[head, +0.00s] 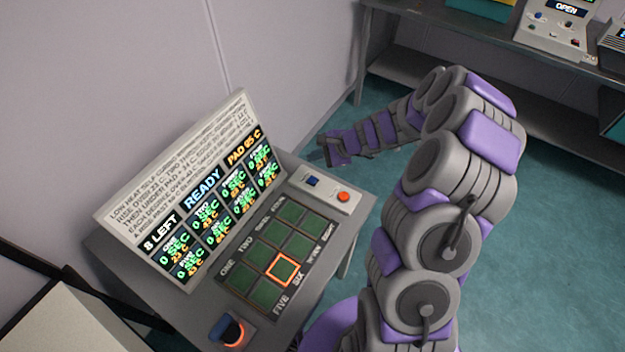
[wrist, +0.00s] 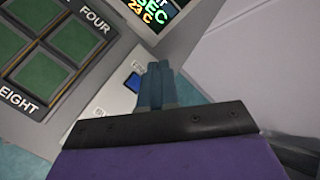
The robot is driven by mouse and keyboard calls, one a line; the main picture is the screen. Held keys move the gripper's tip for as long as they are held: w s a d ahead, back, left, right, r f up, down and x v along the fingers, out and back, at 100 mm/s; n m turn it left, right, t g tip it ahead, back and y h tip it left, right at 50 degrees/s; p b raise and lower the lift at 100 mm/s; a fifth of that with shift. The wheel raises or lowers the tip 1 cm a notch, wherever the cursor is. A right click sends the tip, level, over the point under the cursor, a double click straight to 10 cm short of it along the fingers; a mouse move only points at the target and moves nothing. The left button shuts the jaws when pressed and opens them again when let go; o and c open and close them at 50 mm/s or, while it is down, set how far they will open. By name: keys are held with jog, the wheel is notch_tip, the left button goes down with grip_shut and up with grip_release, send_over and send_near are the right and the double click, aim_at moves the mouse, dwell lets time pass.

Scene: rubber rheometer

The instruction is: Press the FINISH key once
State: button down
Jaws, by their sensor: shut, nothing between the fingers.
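A small panel (head: 325,190) at the right end of the console carries a blue key (head: 313,181) and a round orange-red button (head: 343,197). The blue key also shows in the wrist view (wrist: 132,83), just left of my fingertips. Small lettering above it there is partly cut off by the fingers and cannot be read surely. The orange-red button is not visible in the wrist view. My gripper (head: 320,151) is shut and empty, beyond the blue key in the head view. Its blue fingers (wrist: 160,72) point toward the panel; whether they touch it is unclear.
The console's grid of green pads (head: 275,257) has one pad outlined in orange. A tilted display (head: 210,205) reads READY and 8 LEFT. A blue knob with an orange ring (head: 230,331) sits at the near corner. A bench (head: 450,50) with instruments stands at upper right.

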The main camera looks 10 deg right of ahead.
aim_at(315, 181)
notch_tip(315, 181, down, 7)
jog(key=b, duration=0.5)
jog(key=shift+f, duration=0.45)
dwell(1.5)
jog(key=shift+f+b, duration=0.3)
jog(key=shift+f, duration=0.05)
jog(key=shift+s+f+b, duration=0.1)
jog(key=shift+f+b, duration=0.2)
jog(key=shift+f, duration=0.35)
dwell(1.0)
jog(key=shift+r, duration=0.1)
jog(key=shift+r+p, duration=0.85)
jog(key=shift+r, duration=0.05)
jog(key=shift+r+p, duration=1.95)
jog(key=shift+r, duration=0.6)
